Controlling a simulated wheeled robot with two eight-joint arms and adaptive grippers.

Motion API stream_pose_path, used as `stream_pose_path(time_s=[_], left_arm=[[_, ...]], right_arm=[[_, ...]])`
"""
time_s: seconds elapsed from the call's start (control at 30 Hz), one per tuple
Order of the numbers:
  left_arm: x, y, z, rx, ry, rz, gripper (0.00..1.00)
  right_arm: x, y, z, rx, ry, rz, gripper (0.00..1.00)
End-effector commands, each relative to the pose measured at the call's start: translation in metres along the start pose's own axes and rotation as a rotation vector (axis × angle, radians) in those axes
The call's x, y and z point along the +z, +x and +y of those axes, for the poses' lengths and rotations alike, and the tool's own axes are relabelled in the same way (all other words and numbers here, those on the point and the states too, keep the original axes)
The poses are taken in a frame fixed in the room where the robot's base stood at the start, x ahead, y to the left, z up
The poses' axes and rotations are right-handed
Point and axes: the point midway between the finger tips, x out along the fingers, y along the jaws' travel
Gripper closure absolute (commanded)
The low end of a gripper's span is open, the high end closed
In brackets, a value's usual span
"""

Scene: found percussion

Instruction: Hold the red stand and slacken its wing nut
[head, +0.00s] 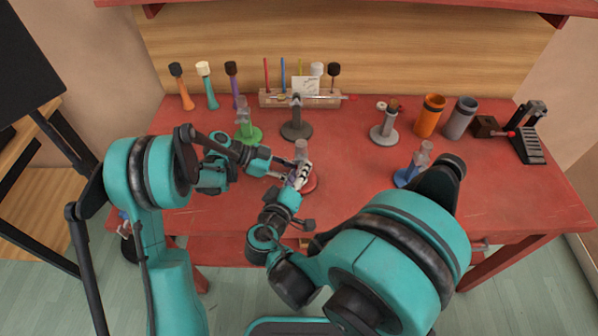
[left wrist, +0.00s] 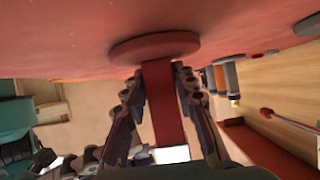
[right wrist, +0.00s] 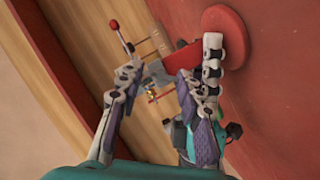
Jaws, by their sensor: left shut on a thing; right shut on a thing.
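In the left wrist view my left gripper (left wrist: 162,85) is shut around the stand's flat red post (left wrist: 162,105), just beyond which is the base (left wrist: 155,46). My right gripper (head: 298,177) is at the stand's upper part, close to the left one. In the right wrist view its fingers (right wrist: 155,88) close around the grey head (right wrist: 157,73) at the end of the red post. The wing nut is mostly hidden between these fingers.
A green stand (head: 248,134), a dark stand (head: 297,130), a grey stand (head: 384,132) and a blue stand (head: 405,178) stand around. Behind are a rack (head: 325,100), several mallets, and orange (head: 430,115) and grey (head: 460,118) cups. The table's front left is fairly clear.

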Motion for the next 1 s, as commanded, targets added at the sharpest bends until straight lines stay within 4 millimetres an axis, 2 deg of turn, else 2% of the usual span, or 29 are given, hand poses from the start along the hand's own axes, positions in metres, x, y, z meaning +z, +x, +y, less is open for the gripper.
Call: stream_pose_path(time_s=[0.4, 0.97, 1.0], left_arm=[[0.0, 0.0, 0.0006, 0.002, 0.0, 0.0, 0.89], [-0.0001, 0.0, 0.0008, 0.002, 0.0, 0.001, 0.89], [-0.0002, 0.0, 0.0008, 0.002, 0.0, 0.001, 0.89]], right_arm=[[0.0005, 0.0003, -0.0026, 0.08, -0.198, -0.001, 0.93], [0.0009, 0.0004, -0.0029, 0.094, -0.231, -0.003, 0.93], [0.0008, 0.0004, -0.0028, 0.094, -0.231, -0.003, 0.57]])
